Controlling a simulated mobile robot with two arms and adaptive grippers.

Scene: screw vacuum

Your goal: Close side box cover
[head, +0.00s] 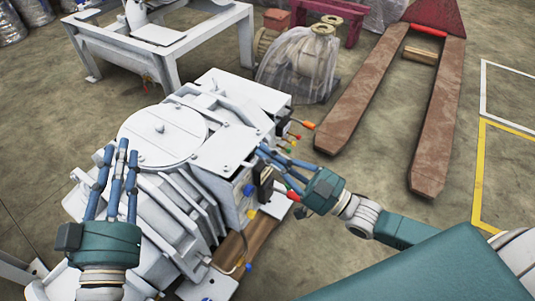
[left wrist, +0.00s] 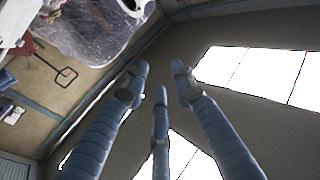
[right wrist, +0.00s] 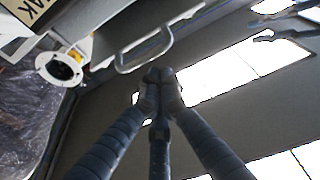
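The white screw vacuum machine (head: 170,190) fills the middle of the head view. At its right side is a box (head: 228,200) with a flat white panel (head: 225,150) at its top; I cannot tell if this panel is the side box cover. My right gripper (head: 264,153) is at the panel's right edge, fingertips drawn together. In the right wrist view the fingertips (right wrist: 158,76) meet just below a grey handle (right wrist: 146,52) on a panel, with nothing seen between them. My left gripper (head: 121,152) is open and empty over the machine's left part, with its fingers apart in the left wrist view (left wrist: 158,82).
Coloured knobs and fittings (head: 290,137) stick out on the machine's right side. A wrapped pump (head: 300,65) stands behind it. A rusty pallet jack (head: 390,95) lies to the right. A white frame table (head: 165,40) is at the back left.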

